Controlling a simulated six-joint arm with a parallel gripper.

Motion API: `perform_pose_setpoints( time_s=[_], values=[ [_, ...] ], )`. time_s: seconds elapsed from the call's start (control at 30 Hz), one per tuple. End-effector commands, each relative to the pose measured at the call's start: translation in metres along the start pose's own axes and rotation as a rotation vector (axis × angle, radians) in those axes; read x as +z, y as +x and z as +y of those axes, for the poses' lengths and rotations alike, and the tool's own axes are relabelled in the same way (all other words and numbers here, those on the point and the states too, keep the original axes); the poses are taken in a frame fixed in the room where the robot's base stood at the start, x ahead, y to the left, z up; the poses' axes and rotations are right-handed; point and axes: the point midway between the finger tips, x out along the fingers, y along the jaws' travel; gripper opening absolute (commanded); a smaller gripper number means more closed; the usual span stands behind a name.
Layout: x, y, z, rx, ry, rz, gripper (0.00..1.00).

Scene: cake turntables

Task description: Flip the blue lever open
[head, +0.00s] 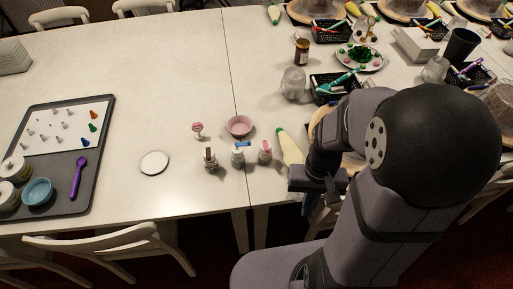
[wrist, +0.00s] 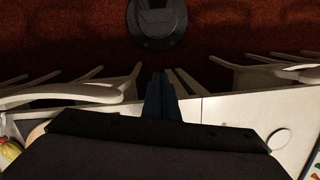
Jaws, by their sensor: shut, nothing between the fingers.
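The blue lever (head: 243,144) is on top of a small white-and-grey bottle (head: 238,158). This bottle stands upright between one with a brown top (head: 209,156) and one with a pink top (head: 265,153). My gripper (head: 332,192) is to the right of the bottles, near the front edge of the table, and apart from them. In the wrist view my gripper (wrist: 160,98) is shut and empty, and the blue lever does not show. Part of the gripper is hard to make out in the head view.
A green-and-cream piping bag (head: 289,146) lies between the bottles and my arm. A pink bowl (head: 239,126) and a pink-topped item (head: 198,129) are behind the bottles. A white disc (head: 154,163) lies left. A grey tray (head: 101,150) is farther left. Chairs line the front edge.

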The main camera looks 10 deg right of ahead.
Motion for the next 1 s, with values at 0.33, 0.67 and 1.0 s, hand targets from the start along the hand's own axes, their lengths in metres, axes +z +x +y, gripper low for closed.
perform_pose_setpoints(
  time_s=[0.33, 0.67, 1.0],
  values=[
    [-0.060, 0.057, -0.049, -0.364, 0.648, -0.057, 0.00],
    [-0.165, 0.001, -0.093, -0.798, 1.460, -0.111, 0.00],
    [-0.203, -0.025, -0.093, -0.995, 1.989, -0.304, 0.00]
  ],
)
